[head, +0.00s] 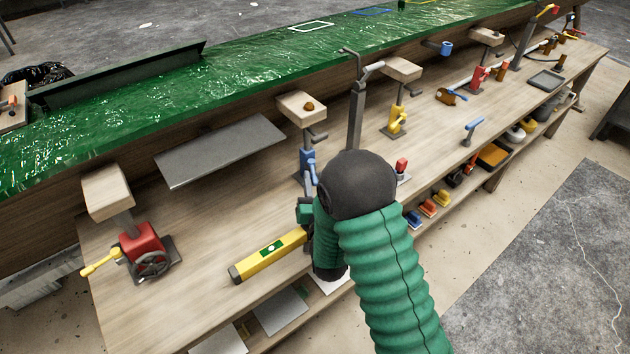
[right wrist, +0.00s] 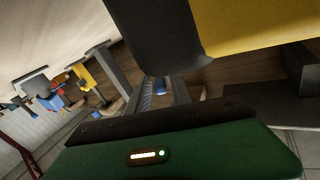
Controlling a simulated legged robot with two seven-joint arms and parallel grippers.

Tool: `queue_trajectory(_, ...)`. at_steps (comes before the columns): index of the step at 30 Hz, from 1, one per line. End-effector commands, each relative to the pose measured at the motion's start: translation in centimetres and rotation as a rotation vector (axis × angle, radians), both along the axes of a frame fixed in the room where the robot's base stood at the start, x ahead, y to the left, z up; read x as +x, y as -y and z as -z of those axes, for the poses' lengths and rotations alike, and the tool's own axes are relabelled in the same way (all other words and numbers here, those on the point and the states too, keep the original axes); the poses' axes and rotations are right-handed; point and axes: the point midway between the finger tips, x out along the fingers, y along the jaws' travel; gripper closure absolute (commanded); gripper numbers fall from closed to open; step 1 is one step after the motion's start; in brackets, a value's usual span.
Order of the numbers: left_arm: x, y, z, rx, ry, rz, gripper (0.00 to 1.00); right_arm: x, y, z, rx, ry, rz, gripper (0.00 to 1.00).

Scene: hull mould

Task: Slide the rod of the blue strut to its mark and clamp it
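The blue strut (head: 308,165) stands upright on the bench, with a wooden block (head: 302,107) on top. Its lower part is hidden behind my right gripper. My right gripper (head: 306,210) is at the strut's lower part, below the block, with its black wrist in front. In the right wrist view the two fingers of my right gripper (right wrist: 163,88) stand apart, and a small blue part (right wrist: 160,87) shows between them. I cannot tell whether they touch it. The rod's mark and the clamp cannot be made out. My left gripper is not in view.
A yellow spirit level (head: 270,254) lies beside my right gripper. A red strut (head: 143,245) stands at left, a yellow strut (head: 396,120) at right. The bench's front left is clear.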

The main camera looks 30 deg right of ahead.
Motion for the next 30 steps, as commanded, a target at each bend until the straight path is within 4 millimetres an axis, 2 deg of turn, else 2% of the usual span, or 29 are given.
queue_trajectory(10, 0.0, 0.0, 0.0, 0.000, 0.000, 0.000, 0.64, -0.1, 0.0, 0.0, 0.000, -0.001, -0.001, 0.64)
queue_trajectory(13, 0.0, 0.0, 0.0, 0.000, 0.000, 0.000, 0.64, -0.6, -0.3, 0.1, 0.001, -0.002, -0.001, 0.64)
queue_trajectory(17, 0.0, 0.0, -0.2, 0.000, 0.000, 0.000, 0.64, -2.9, -1.4, 0.1, -0.001, -0.005, -0.003, 0.64)
queue_trajectory(20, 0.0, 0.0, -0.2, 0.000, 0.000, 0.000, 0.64, -5.5, -2.7, 0.2, 0.001, -0.007, -0.004, 0.64)
queue_trajectory(21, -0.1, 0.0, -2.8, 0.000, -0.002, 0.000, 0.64, -6.4, -3.1, -0.9, 0.001, -0.014, -0.003, 0.64)
queue_trajectory(22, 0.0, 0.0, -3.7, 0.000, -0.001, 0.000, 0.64, -7.1, -3.4, -0.9, 0.001, -0.015, -0.003, 0.64)
queue_trajectory(28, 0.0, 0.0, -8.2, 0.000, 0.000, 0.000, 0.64, -10.2, -4.8, -0.9, -0.001, -0.012, -0.001, 0.64)
queue_trajectory(30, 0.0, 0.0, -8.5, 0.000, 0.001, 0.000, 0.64, -11.1, -5.7, -0.1, 0.001, -0.017, -0.009, 0.64)
